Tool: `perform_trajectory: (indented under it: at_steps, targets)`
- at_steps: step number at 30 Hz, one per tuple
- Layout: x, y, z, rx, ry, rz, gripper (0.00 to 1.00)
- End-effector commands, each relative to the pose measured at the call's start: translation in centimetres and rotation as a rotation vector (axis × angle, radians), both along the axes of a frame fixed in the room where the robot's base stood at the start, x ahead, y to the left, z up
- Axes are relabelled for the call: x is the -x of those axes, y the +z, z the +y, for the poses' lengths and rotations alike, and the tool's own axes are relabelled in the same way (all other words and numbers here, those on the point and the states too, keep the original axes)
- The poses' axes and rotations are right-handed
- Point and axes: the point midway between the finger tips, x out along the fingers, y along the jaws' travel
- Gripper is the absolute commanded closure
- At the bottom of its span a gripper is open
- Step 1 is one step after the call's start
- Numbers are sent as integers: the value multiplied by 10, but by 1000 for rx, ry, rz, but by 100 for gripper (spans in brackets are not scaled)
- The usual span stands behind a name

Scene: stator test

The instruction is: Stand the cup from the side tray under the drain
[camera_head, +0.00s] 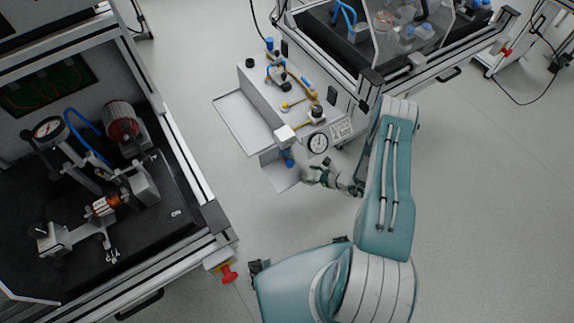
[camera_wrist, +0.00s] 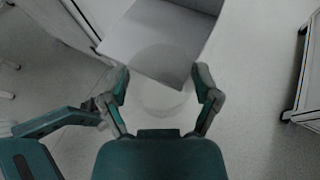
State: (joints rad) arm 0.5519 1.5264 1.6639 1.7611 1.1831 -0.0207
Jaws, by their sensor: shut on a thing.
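My gripper (camera_wrist: 163,88) is shut on a clear, see-through cup (camera_wrist: 162,97), which shows only as a faint round outline between the fingers. In the head view my gripper (camera_head: 311,176) is at the front of the white unit, just right of a small grey shelf (camera_head: 279,178). The cup cannot be made out clearly there. A blue fitting (camera_head: 288,158), likely the drain, hangs above the shelf. The shelf (camera_wrist: 160,42) also shows in the wrist view, just beyond the fingers. The side tray (camera_head: 244,124) on the unit's left looks empty.
The white unit (camera_head: 262,90) carries valves, yellow handles and a pressure gauge (camera_head: 317,143) close above my gripper. A bench with machinery (camera_head: 185,185) stands on the left, with a red knob (camera_head: 228,274). The floor (camera_head: 470,200) on the right is clear.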

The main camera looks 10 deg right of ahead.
Motion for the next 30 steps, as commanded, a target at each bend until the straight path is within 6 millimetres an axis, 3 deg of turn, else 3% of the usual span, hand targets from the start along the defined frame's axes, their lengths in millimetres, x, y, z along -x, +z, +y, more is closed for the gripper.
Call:
perform_trajectory:
  at_steps: [3, 13, 19, 29, 30]
  targets:
    - [-18, 0, 24, 2, 7, -1, 63]
    - [-41, 0, 46, -5, 3, -1, 63]
    - [-60, 0, 69, -2, 4, -1, 63]
    - [-60, -4, 68, -2, 0, 0, 63]
    - [-60, -4, 68, -2, 0, 0, 11]
